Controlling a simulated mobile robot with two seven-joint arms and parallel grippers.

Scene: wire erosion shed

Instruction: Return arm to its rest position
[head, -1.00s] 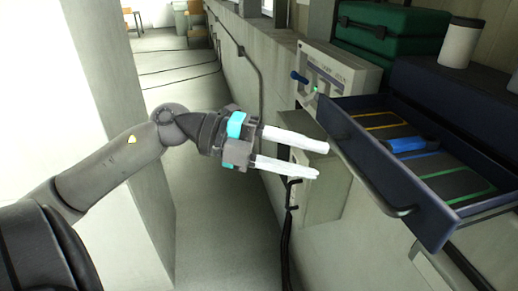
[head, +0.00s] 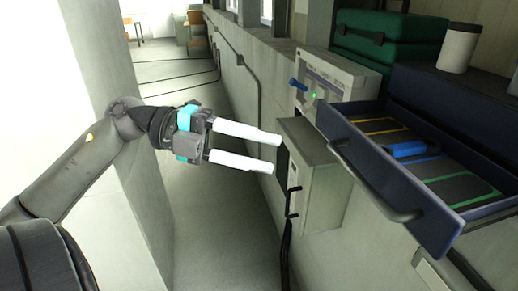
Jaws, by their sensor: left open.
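My left gripper (head: 277,154) shows in the head view, with two long white fingers and teal parts at their base. Its fingers are parallel, spread apart and empty. They point right, toward a grey wall box and the open drawer, with a visible gap to the drawer handle. My left arm (head: 85,165) reaches in from the left edge, bent at a round joint. My right gripper is not in view.
An open dark blue drawer (head: 340,155) juts out at right, holding a blue object (head: 415,149) on marked outlines. A grey box (head: 325,185) sits below it. A control panel (head: 322,80), green case (head: 385,45) and white cylinder (head: 458,48) stand behind. The floor aisle (head: 215,230) is clear.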

